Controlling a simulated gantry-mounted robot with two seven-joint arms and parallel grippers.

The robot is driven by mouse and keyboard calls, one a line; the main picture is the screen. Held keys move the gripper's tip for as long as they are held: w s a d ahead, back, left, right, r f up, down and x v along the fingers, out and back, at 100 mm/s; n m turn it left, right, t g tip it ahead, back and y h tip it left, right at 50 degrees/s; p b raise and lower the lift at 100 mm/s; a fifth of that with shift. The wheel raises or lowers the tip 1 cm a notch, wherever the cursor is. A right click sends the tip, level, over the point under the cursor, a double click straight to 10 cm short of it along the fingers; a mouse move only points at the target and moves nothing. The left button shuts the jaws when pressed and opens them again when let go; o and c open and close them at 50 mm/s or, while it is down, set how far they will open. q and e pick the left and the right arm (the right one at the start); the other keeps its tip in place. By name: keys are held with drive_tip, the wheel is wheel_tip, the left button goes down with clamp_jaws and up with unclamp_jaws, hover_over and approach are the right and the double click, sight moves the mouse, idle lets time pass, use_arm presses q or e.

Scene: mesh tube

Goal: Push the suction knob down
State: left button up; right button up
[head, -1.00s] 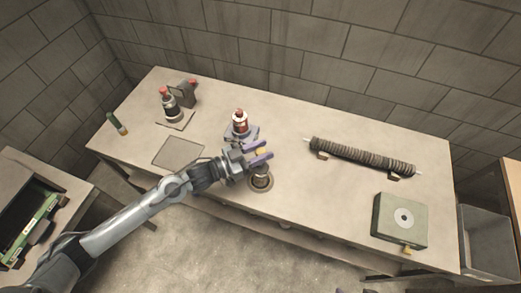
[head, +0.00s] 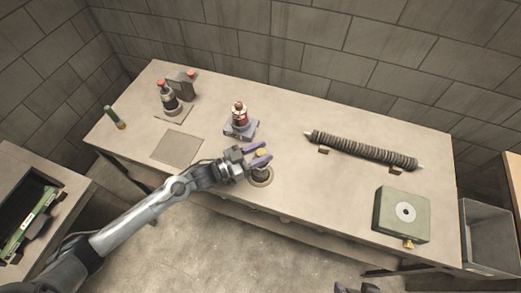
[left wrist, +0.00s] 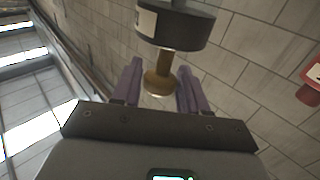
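A brass knob (head: 262,153) tops a dark cylindrical fitting (head: 261,173) set near the table's front edge. I take it as the suction knob. My left gripper (head: 264,156) is at the knob, fingers apart. In the left wrist view the brass knob (left wrist: 160,84) sits between the two purple fingers (left wrist: 158,88), with visible gaps on both sides, so the gripper is open. The knob's stem joins a black cylinder (left wrist: 178,27) with a pale label. Only dark tips of what looks like my right gripper (head: 356,288) show at the bottom edge, cut off.
A red-topped device (head: 239,114) stands just behind the left gripper. A ribbed mesh tube (head: 362,150) lies at the back right. A green box (head: 402,214) stands at the right front. A bottle (head: 168,98) and a flat plate (head: 177,148) are at left.

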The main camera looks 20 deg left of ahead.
use_arm(q)
drive_tip(key=shift+o, duration=1.2)
drive_tip(key=shift+s+f, duration=0.1)
drive_tip(key=v, duration=1)
drive_tip(key=shift+s+a+p, duration=0.25)
drive_tip(key=shift+s+p, duration=0.05)
drive_tip(key=shift+p, duration=0.05)
